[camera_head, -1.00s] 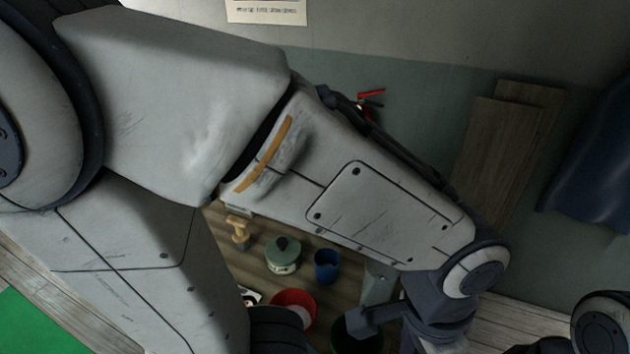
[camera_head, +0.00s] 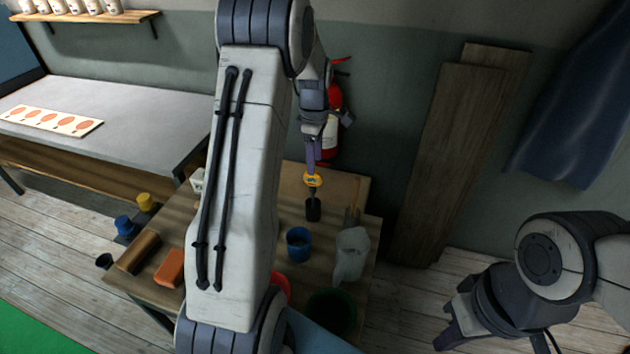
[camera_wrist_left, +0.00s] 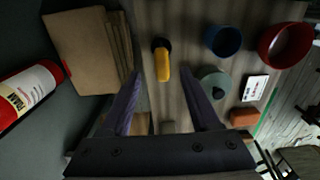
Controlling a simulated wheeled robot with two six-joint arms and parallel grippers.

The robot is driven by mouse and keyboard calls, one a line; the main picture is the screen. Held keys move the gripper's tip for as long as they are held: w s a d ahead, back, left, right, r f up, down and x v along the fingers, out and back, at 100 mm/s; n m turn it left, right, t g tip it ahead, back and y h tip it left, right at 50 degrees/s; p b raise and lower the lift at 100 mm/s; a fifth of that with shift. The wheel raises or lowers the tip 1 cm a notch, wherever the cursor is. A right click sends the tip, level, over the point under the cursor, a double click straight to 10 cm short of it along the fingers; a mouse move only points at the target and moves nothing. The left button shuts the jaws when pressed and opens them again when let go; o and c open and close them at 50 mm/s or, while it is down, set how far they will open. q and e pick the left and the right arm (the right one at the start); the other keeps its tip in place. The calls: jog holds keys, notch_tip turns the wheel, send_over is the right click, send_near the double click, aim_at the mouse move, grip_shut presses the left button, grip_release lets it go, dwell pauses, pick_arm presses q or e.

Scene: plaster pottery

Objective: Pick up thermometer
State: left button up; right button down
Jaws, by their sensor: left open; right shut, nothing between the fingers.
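A yellow-headed thing (camera_head: 313,180), probably the thermometer, stands upright in a small black holder (camera_head: 313,209) on the wooden table. In the left wrist view the yellow thing (camera_wrist_left: 162,66) shows between the fingertips, with clear gaps on both sides. My left gripper (camera_head: 311,160) points down just above the yellow head in the head view. It is open and holds nothing; whether a finger touches the yellow head I cannot tell. My right gripper (camera_head: 455,328) is shut and empty, at the lower right, away from the table.
A red bowl (camera_wrist_left: 284,45) is on the table. Brown boards (camera_wrist_left: 85,50) and a red fire extinguisher (camera_wrist_left: 28,92) are near the wall. My left arm hides part of the table.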

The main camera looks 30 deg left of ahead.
aim_at(313, 185)
pick_arm(q)
notch_tip(313, 185, down, 4)
jog(key=shift+f+p, duration=0.15)
jog(key=shift+p, duration=0.3)
notch_tip(313, 185, down, 5)
jog(key=shift+s+a+p, duration=0.15)
jog(key=shift+p, duration=1.05)
jog(key=shift+f, duration=0.2)
grip_shut()
